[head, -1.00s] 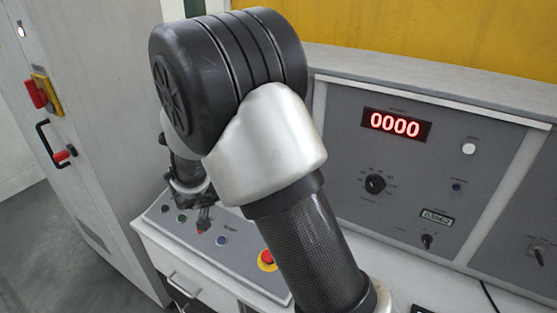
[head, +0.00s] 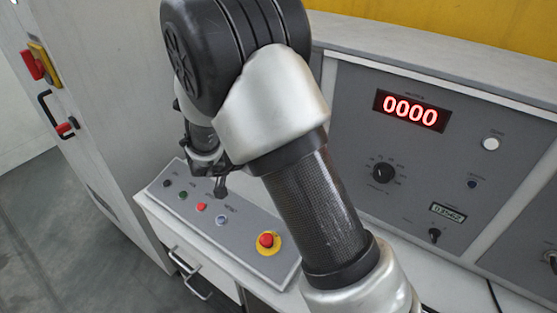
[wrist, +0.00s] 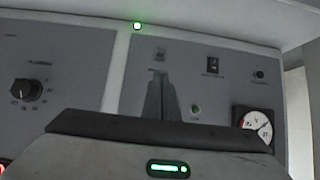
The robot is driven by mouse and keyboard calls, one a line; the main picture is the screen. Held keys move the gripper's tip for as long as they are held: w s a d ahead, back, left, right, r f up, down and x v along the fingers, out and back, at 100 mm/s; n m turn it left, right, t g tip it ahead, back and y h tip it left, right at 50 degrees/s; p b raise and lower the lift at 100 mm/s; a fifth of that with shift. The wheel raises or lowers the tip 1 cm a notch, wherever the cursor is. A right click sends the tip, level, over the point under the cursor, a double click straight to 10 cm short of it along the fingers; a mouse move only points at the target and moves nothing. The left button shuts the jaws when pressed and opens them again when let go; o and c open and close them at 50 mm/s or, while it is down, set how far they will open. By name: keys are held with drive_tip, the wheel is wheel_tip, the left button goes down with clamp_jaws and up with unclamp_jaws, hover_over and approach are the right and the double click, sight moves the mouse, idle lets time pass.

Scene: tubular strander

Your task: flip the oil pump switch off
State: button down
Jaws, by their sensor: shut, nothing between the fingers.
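My gripper (head: 220,188) is partly hidden behind my arm in the head view, over the sloped button panel. In the wrist view its fingers (wrist: 160,97) are together and empty, pointing at a grey upright panel. A small switch-like part (wrist: 160,54) shows just above the fingertips. A black switch (wrist: 213,66) sits to its right on the same panel. The labels are too blurred to read, so I cannot tell which is the oil pump switch or how it is set. I cannot tell whether the fingers touch the panel.
The sloped panel carries several buttons and a red emergency stop (head: 267,241). A display reading 0000 (head: 409,110) is on the upright console. The wrist view also shows a round gauge (wrist: 258,125), a green lamp (wrist: 196,110) and a black knob (wrist: 25,89).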

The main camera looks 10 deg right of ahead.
drive_tip(key=b+x, duration=0.1)
drive_tip(key=x, duration=0.8)
drive_tip(key=shift+w+d+f, duration=0.25)
drive_tip(key=shift+f, duration=0.1)
drive_tip(key=shift+s+a+f+b, duration=0.1)
drive_tip(key=shift+s+a+b, duration=0.05)
drive_tip(key=shift+b, duration=0.45)
drive_tip(key=shift+s+a+f+t+h+b, duration=0.1)
drive_tip(key=shift+f+t+h+b, duration=0.1)
drive_tip(key=shift+t+h+b, duration=0.35)
drive_tip(key=shift+s+a+f+t+h+b, duration=0.25)
drive_tip(key=shift+f+b, duration=0.1)
drive_tip(key=shift+b, duration=0.1)
drive_tip(key=shift+s+a+f+t+h+b, duration=0.1)
drive_tip(key=shift+f+t+h+b, duration=0.1)
drive_tip(key=shift+f+b, duration=0.2)
drive_tip(key=shift+r, duration=0.2)
